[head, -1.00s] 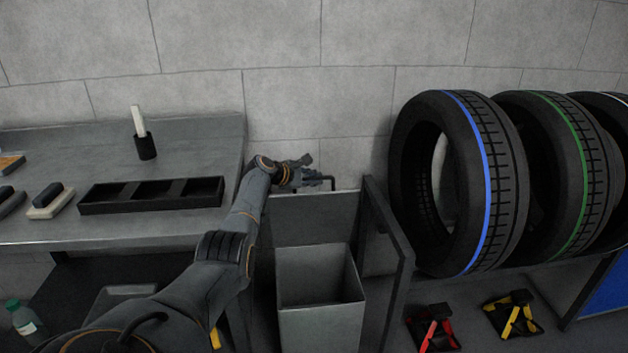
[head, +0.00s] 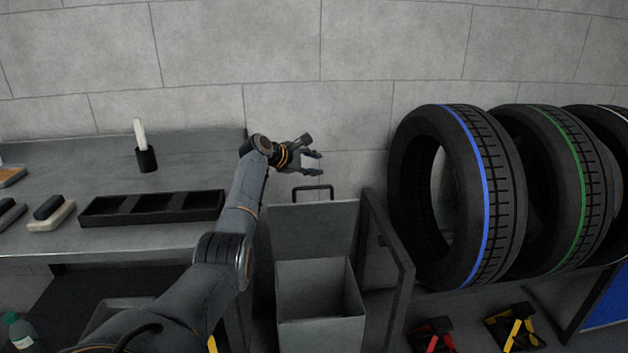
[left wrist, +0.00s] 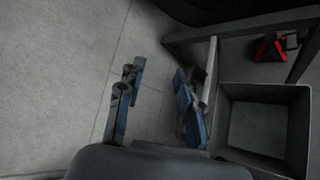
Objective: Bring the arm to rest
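My left arm reaches in from the lower left in the head view. Its gripper (head: 318,164) is open and empty, in front of the grey wall and just above the black handle (head: 313,189) of a grey panel (head: 312,222). In the left wrist view, the two fingers (left wrist: 155,100) stand apart with nothing between them. The light bar of the handle (left wrist: 209,75) runs close beside the right finger in that view; I cannot tell if they touch. My right gripper is in neither view.
An open grey bin (head: 320,305) stands below the panel, beside a dark frame (head: 388,240). Tyres (head: 470,200) stand on a rack at the right. The workbench (head: 60,160) at the left holds a black three-compartment tray (head: 150,218) and a black cup (head: 146,159).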

